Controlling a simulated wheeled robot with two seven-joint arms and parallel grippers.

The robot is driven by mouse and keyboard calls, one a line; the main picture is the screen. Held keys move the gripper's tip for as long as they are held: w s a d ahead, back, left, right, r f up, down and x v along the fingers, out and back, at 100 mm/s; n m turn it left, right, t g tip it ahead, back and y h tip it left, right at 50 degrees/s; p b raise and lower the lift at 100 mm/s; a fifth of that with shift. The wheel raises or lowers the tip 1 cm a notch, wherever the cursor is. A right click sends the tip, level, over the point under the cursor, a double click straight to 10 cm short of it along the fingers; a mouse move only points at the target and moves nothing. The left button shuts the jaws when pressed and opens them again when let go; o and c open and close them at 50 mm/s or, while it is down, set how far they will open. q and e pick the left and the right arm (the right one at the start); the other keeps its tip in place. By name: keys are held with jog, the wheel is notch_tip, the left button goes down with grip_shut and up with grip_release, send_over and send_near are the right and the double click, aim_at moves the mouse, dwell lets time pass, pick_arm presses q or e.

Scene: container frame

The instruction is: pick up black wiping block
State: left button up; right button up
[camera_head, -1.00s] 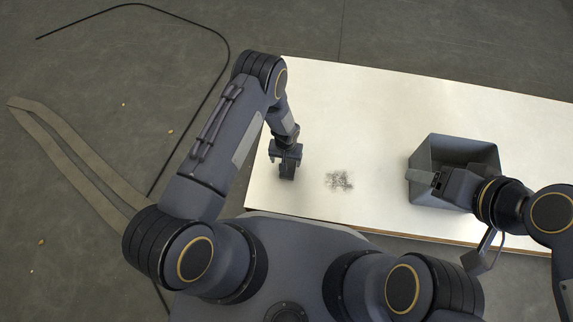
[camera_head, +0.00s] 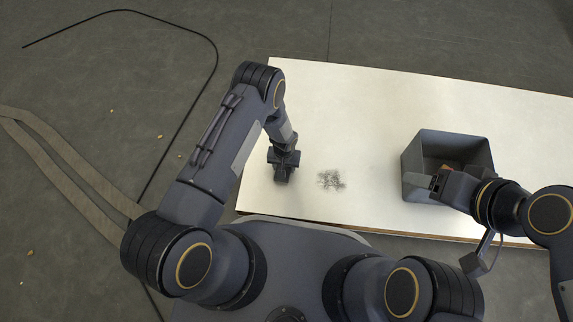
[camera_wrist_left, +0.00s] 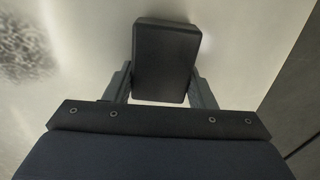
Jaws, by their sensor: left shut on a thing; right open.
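The black wiping block (camera_wrist_left: 166,60) is between the two fingers of my left gripper (camera_wrist_left: 162,85) in the left wrist view, and the gripper is shut on it. In the head view my left gripper (camera_head: 283,170) points down over the left part of the white table (camera_head: 390,95); the block there is dark and hard to tell from the gripper. Whether the block touches the table I cannot tell. My right gripper (camera_head: 436,183) is open at the left front side of the grey bin (camera_head: 421,150).
A patch of dark scribble-like marks (camera_head: 331,180) lies on the table right of my left gripper. A brownish thing (camera_head: 450,167) shows partly inside the bin. The table's far middle is clear. A black cable (camera_head: 190,105) and a tan strap (camera_head: 75,170) lie on the floor at left.

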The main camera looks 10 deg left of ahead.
pick_arm(q)
jog(key=shift+r, duration=0.1)
jog(key=shift+r, duration=0.25)
notch_tip(320, 180, up, 2)
jog(key=shift+r+p, duration=0.2)
jog(key=shift+p, duration=0.5)
jog(key=s+r+p, duration=0.1)
jog(key=r, duration=0.1)
jog(key=s+d+r+p, duration=0.1)
jog(key=s+r+p, duration=0.1)
jog(key=r, duration=0.1)
jog(key=shift+s+d+r, duration=0.3)
jog(key=shift+s, duration=0.1)
jog(key=s+d+r+p, duration=0.3)
jog(key=s+r, duration=0.1)
jog(key=s, duration=0.4)
jog(key=shift+s+d+r, duration=0.1)
jog(key=shift+s+d, duration=0.15)
jog(key=shift+s, duration=0.55)
jog(key=shift+c, duration=0.5)
